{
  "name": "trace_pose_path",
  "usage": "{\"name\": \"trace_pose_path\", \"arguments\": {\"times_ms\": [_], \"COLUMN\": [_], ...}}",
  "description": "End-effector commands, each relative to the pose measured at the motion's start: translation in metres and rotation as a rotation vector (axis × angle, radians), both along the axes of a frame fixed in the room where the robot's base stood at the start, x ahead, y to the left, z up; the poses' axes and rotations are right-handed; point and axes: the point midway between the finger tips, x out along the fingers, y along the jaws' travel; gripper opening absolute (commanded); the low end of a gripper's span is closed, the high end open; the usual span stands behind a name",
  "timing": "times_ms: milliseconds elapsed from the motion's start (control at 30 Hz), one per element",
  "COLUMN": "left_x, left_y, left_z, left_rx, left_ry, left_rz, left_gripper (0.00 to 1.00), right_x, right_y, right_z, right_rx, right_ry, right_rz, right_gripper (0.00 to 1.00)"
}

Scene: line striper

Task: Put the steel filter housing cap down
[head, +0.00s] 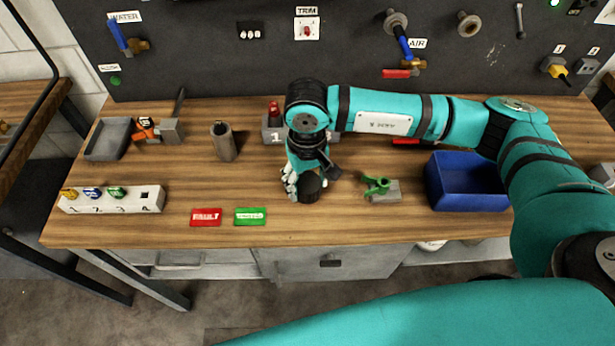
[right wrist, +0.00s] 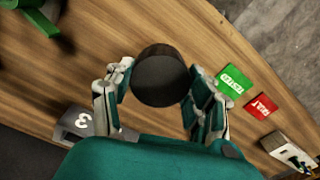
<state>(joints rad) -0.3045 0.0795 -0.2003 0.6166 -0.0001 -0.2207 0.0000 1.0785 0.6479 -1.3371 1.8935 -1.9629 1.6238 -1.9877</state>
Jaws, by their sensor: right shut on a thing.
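The filter housing cap (right wrist: 160,76) is a dark, round, short cylinder. In the right wrist view it sits between the two fingers of my right gripper (right wrist: 160,98), which is shut on it. In the head view the cap (head: 308,187) shows at the right gripper's (head: 302,186) fingertips, low over the middle of the wooden bench (head: 300,225). I cannot tell whether its underside touches the bench. My left gripper is not in view.
Red (head: 206,217) and green (head: 250,216) cards lie left of the cap. A green-topped part (head: 380,188) and a blue bin (head: 466,182) stand to its right. A numbered white block (head: 112,200), a grey tray (head: 108,139) and a brown cylinder (head: 223,142) are further left.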

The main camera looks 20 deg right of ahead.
Motion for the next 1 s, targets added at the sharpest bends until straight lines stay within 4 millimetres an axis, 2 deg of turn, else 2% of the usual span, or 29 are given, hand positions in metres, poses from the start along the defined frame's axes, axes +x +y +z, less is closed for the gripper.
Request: {"name": "trace_pose_path", "arguments": {"times_ms": [100,233,467,867,900,1000], "left_x": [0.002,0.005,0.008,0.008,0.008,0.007], "left_y": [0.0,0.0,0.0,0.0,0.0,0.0], "left_z": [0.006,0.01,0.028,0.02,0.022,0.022], "left_rx": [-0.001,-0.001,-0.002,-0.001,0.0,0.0], "left_ry": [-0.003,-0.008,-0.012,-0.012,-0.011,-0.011], "left_rz": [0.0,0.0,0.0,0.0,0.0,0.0], "left_gripper": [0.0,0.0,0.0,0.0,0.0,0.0], "right_x": [0.012,0.015,0.013,0.014,0.014,0.014], "right_y": [-0.004,-0.005,-0.005,-0.005,-0.005,-0.005], "right_z": [0.0,-0.005,-0.033,-0.042,-0.04,-0.04], "right_rx": [0.0,0.0,-0.001,0.0,0.0,0.0], "right_ry": [0.001,0.002,0.005,0.0,0.001,0.001], "right_rz": [0.0,0.001,0.0,0.001,0.001,0.0], "right_gripper": [0.1,0.1,0.1,0.1,0.59,0.72]}}
